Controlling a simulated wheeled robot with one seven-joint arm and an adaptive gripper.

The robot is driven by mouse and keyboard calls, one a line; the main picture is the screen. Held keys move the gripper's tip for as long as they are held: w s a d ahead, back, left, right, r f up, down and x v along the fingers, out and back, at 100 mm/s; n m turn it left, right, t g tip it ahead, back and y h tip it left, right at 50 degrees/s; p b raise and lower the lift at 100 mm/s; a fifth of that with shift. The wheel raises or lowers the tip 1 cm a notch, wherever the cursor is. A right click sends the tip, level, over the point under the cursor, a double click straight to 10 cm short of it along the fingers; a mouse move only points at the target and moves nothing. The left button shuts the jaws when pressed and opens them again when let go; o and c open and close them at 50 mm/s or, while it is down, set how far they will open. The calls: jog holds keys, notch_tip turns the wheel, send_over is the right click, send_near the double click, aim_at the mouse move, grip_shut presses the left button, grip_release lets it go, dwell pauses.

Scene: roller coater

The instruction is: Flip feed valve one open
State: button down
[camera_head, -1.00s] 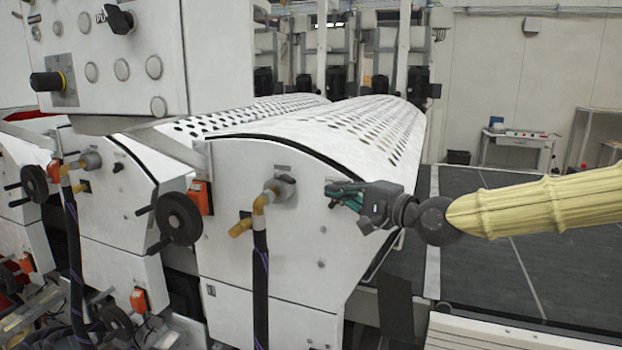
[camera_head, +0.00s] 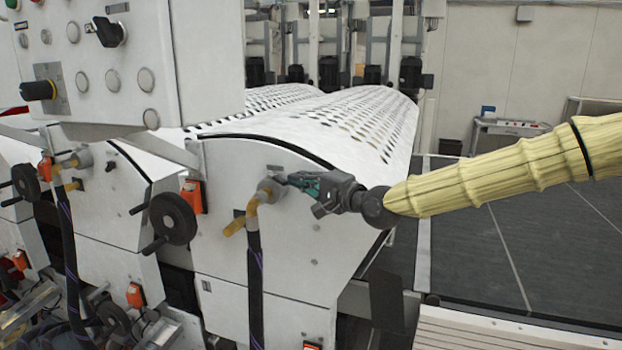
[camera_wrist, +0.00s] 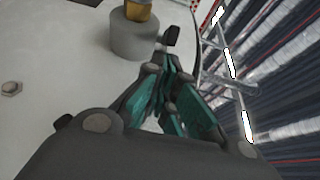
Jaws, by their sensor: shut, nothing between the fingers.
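The valve at my gripper has a grey round body (camera_head: 270,188) on the white end panel of the nearer roller unit, with a brass elbow (camera_head: 252,208) and black hose below. In the wrist view, its grey body (camera_wrist: 135,38) and small dark lever (camera_wrist: 171,36) show at the top. My gripper (camera_head: 291,179) is shut and empty, its teal fingers pointing left at the valve. In the wrist view, the fingertips (camera_wrist: 168,62) are just below the lever; I cannot tell whether they touch it. A similar valve (camera_head: 83,158) is on the unit further left. No number label is readable.
A black handwheel (camera_head: 173,218) and orange switch box (camera_head: 192,197) stick out left of the valve. A control box (camera_head: 120,60) overhangs at upper left. The perforated roller cover (camera_head: 340,130) curves behind my gripper. Dark floor (camera_head: 500,240) at right is open.

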jog(key=shift+w+a, duration=0.2)
